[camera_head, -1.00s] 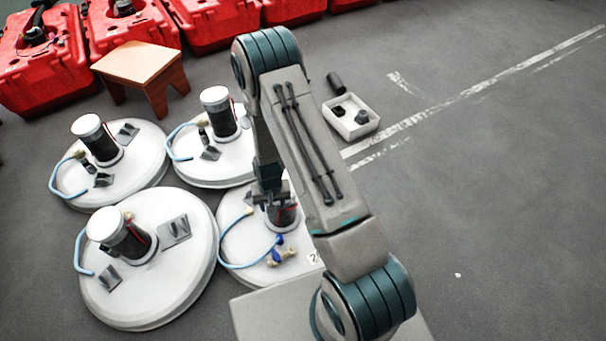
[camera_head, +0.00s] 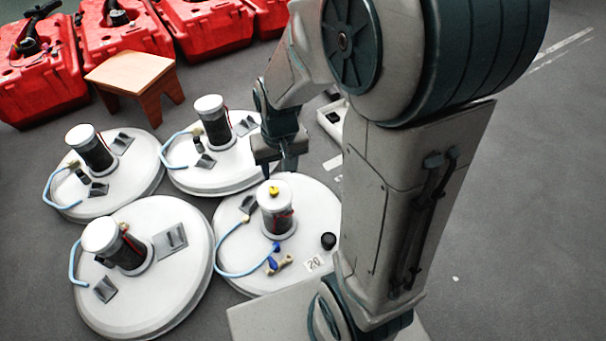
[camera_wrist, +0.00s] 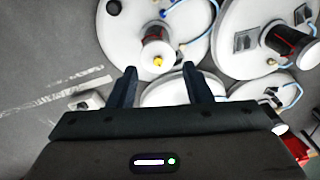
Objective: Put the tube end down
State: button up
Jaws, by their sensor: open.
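A light-blue tube (camera_head: 230,264) curves over the round white tank lid (camera_head: 318,205) marked 20. One end is at a beige fitting near the lid's left edge; the other is by a blue connector (camera_head: 276,247). A blue-and-beige valve piece (camera_head: 279,264) lies just below it. The lid's dark canister (camera_head: 277,212) stands upright with a yellow piece (camera_head: 274,190) on its top. My gripper (camera_head: 282,160) is above and behind this canister, apart from it. In the wrist view its fingers (camera_wrist: 159,70) are spread and empty, with the canister (camera_wrist: 157,42) beyond them.
Three similar lids with canisters and blue tubes sit to the left, one at front left (camera_head: 190,290). A black cap (camera_head: 328,240) rests on lid 20. A wooden stool (camera_head: 130,70) and red tanks (camera_head: 215,25) stand behind. Floor at right is clear.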

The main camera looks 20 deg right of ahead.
jog(key=s+d+r, duration=0.1)
jog(key=s+r, duration=0.6)
jog(key=s, duration=0.2)
jog(key=shift+s+d+r+n, duration=0.2)
jog(key=shift+s+d+n, duration=0.1)
jog(key=shift+s+d, duration=0.1)
notch_tip(320, 180, up, 33)
jog(key=t+p, duration=0.2)
jog(key=p, duration=2.8)
jog(key=shift+d, duration=0.2)
jog(key=shift+c, duration=0.9)
